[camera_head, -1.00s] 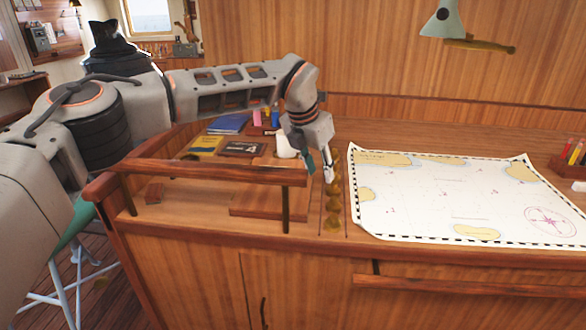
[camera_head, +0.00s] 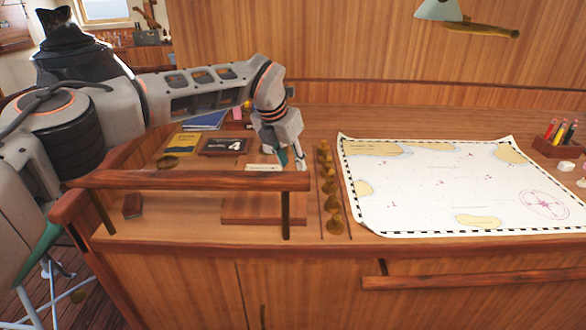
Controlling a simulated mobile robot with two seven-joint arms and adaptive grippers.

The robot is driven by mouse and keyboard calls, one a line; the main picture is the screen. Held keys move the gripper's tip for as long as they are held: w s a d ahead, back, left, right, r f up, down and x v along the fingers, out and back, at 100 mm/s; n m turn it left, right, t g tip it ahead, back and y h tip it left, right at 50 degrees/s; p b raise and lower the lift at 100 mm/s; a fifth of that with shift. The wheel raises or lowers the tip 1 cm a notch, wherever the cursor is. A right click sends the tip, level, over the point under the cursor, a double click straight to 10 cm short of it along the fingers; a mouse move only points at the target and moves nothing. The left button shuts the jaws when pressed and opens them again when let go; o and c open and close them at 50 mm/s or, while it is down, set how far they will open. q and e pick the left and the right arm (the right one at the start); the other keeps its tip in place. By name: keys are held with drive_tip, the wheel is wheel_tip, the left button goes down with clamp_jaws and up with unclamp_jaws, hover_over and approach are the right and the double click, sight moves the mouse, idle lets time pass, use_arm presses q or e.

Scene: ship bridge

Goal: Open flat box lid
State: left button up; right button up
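A flat brown wooden box (camera_head: 262,212) lies on the desk behind the front wooden rail, which crosses in front of it and hides part of it. Its lid looks closed, though the rail hides much of it. My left gripper (camera_head: 292,164) points down above the back right part of the box, left of the brass weights. Its two fingers show a gap between them and nothing is seen held. I cannot tell whether the fingertips touch the box. My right gripper is not in view.
A wooden rail (camera_head: 190,180) stands along the desk's front left. A row of brass weights (camera_head: 326,187) is right of the box, then a chart (camera_head: 450,185). A yellow book (camera_head: 184,145) and a dark number plaque (camera_head: 224,146) lie behind. A pencil holder (camera_head: 558,147) stands far right.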

use_arm(q)
drive_tip(key=x, duration=0.4)
drive_tip(key=shift+w, duration=0.1)
drive_tip(key=shift+c, duration=0.9)
clamp_jaws()
drive_tip(key=shift+a, duration=0.1)
